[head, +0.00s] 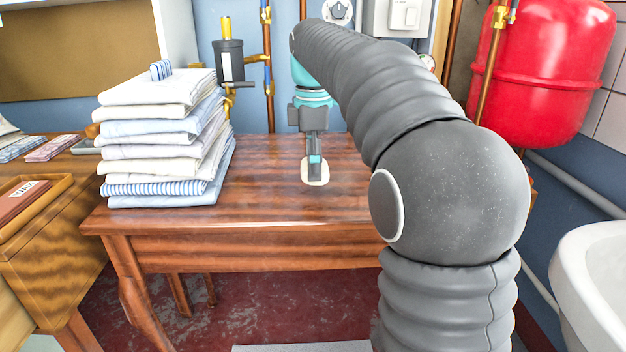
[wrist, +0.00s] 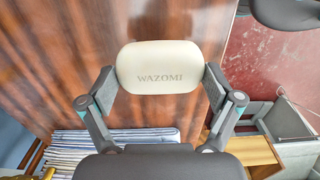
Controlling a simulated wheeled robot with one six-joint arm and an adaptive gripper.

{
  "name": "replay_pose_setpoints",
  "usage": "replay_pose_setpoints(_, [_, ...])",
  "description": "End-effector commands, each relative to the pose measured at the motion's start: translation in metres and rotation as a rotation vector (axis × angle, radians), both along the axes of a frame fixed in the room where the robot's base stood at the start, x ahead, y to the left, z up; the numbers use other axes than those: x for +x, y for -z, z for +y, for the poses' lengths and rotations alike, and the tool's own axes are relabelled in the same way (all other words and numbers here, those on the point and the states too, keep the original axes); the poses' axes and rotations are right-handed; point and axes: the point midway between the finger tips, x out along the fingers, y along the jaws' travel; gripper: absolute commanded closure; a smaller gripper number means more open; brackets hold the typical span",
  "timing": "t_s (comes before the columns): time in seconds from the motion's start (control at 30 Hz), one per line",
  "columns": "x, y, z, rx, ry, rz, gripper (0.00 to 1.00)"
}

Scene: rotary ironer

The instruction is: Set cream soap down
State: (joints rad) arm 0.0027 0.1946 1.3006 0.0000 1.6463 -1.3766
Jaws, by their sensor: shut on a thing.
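The cream soap (head: 315,172) is a pale rounded bar at the middle of the wooden table (head: 270,212). In the wrist view the soap (wrist: 160,68) shows the word WAZOMI on its face, with the table top behind it. My gripper (head: 315,165) points down over the table, and its fingers (wrist: 162,80) are shut on the soap's two short ends. The soap is at or very close to the table top; I cannot tell whether it touches. The gripper hides part of the soap in the head view.
A tall stack of folded linens (head: 165,140) stands on the table's left part. A wooden desk (head: 50,235) with a tray adjoins at left. A red tank (head: 545,70) hangs at back right, and a white basin (head: 595,270) is at right. The table around the soap is clear.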

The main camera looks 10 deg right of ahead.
Motion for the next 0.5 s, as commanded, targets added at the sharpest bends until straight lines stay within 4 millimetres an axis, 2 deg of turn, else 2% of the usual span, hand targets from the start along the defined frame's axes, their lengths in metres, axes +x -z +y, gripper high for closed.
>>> replay_pose_setpoints(0.13, [0.000,0.012,0.000,0.000,0.000,0.000,0.47])
replay_pose_setpoints(0.3, [0.000,0.036,0.000,0.000,-0.001,0.002,0.47])
replay_pose_setpoints(0.5, [0.000,0.040,0.000,0.000,-0.001,-0.001,0.47])
